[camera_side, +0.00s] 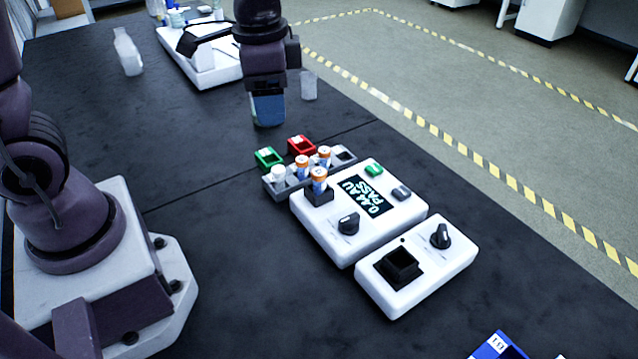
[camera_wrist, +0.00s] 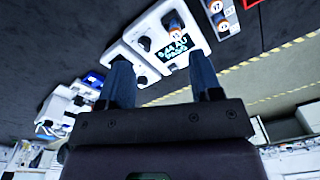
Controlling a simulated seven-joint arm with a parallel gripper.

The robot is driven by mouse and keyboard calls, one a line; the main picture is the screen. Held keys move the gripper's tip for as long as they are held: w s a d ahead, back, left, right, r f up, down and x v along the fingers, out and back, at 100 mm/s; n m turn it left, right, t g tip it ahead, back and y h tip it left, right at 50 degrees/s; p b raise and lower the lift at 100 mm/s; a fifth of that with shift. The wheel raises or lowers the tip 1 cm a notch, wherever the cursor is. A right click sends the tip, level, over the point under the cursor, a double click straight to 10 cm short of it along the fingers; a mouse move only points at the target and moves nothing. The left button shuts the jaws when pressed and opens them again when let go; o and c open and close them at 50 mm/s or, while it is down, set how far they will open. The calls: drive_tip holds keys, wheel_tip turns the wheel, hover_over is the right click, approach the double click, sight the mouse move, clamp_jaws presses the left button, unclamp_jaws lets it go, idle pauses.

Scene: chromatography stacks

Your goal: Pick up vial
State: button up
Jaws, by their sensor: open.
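Several vials stand upright by the reader. One orange-banded vial (camera_side: 319,178) sits in the black holder on the reader (camera_side: 376,228), whose screen reads 0.44 AU PASS. Behind it, the grey rack (camera_side: 285,186) holds two more orange-banded vials (camera_side: 302,166) (camera_side: 324,155) and a white-topped item (camera_side: 278,173). My gripper (camera_side: 268,120) hangs above the table behind the rack, apart from the vials. In the wrist view my gripper (camera_wrist: 160,65) has its blue fingers apart with nothing between them; the reader's vial (camera_wrist: 173,25) shows beyond them.
A green bin (camera_side: 268,157) and a red bin (camera_side: 301,145) stand behind the rack. A second white device (camera_side: 418,268) with a black square well is in front of the reader. A clear bottle (camera_side: 128,52) and white equipment (camera_side: 200,55) stand at the back. The left table is bare.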

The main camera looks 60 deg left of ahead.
sight(320, 172)
drive_tip(key=w+d+f+m, duration=0.1)
drive_tip(key=w+f+m, duration=0.6)
drive_tip(key=m, duration=0.4)
drive_tip(key=shift+g, duration=0.3)
drive_tip(key=f, duration=1.1)
drive_tip(key=shift+w+f, duration=0.15)
drive_tip(key=shift+w, duration=0.2)
drive_tip(key=shift+c, duration=0.4)
drive_tip(key=c, duration=1)
drive_tip(key=shift+r, duration=0.2)
